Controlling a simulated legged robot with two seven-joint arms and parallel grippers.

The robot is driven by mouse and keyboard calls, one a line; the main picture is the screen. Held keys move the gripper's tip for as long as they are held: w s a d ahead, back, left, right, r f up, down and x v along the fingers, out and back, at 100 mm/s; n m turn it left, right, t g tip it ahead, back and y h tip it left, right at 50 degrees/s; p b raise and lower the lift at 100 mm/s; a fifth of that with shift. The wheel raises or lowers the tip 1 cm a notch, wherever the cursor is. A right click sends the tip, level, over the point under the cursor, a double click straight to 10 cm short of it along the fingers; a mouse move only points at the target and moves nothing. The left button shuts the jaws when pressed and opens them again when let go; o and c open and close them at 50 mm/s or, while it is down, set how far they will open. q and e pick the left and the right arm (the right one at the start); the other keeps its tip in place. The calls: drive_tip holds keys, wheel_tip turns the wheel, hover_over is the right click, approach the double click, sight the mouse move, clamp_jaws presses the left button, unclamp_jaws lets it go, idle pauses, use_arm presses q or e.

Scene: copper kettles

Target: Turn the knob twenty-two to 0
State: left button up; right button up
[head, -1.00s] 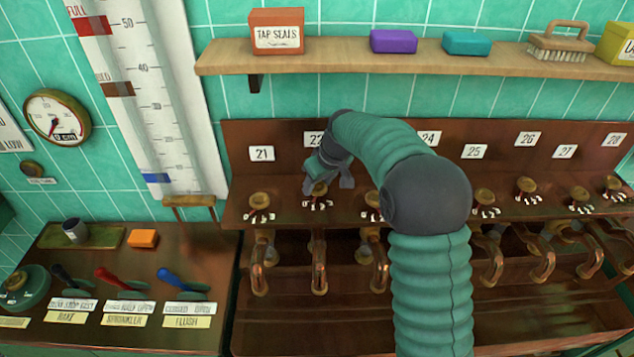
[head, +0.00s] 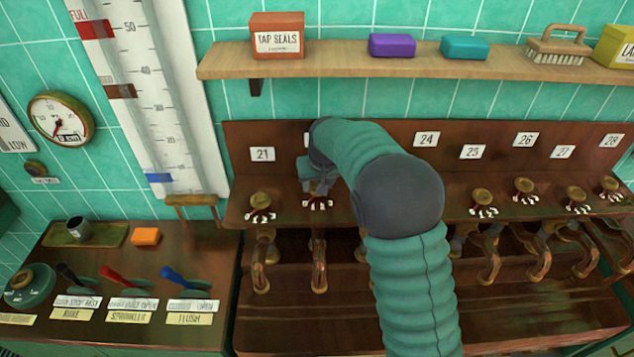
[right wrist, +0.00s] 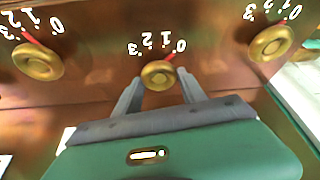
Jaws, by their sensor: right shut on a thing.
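Knob twenty-two is a round brass knob with a red pointer and a white 0–3 scale. It shows in the middle of the right wrist view (right wrist: 158,73), its pointer toward the 0 end of the scale, close to the 0. My right gripper (right wrist: 157,84) is shut on this knob, one grey finger on each side. In the head view the right gripper (head: 318,189) comes down over the knob and mostly hides it. Part of its white scale (head: 317,204) shows below the fingers. My right arm covers the number plate above it. My left gripper is not in view.
Knob 21 (head: 260,200) is to the left, and several similar knobs run to the right, with copper spouts below. A wooden shelf (head: 350,65) with boxes and a brush hangs above. A counter with coloured levers (head: 110,276) stands at left.

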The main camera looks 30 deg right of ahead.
drive_tip(key=shift+s+f, duration=0.2)
drive_tip(key=shift+f, duration=0.05)
drive_tip(key=o, duration=1.1)
drive_tip(key=shift+o, duration=1.2)
drive_tip(key=shift+r, duration=0.15)
drive_tip(key=shift+s+r, duration=0.1)
drive_tip(key=b+v, duration=0.1)
drive_tip(key=v, duration=1.5)
drive_tip(key=shift+a+r+b, duration=0.1)
drive_tip(key=shift+r+b, duration=0.2)
drive_tip(key=shift+r, duration=0.05)
drive_tip(key=shift+f, duration=0.1)
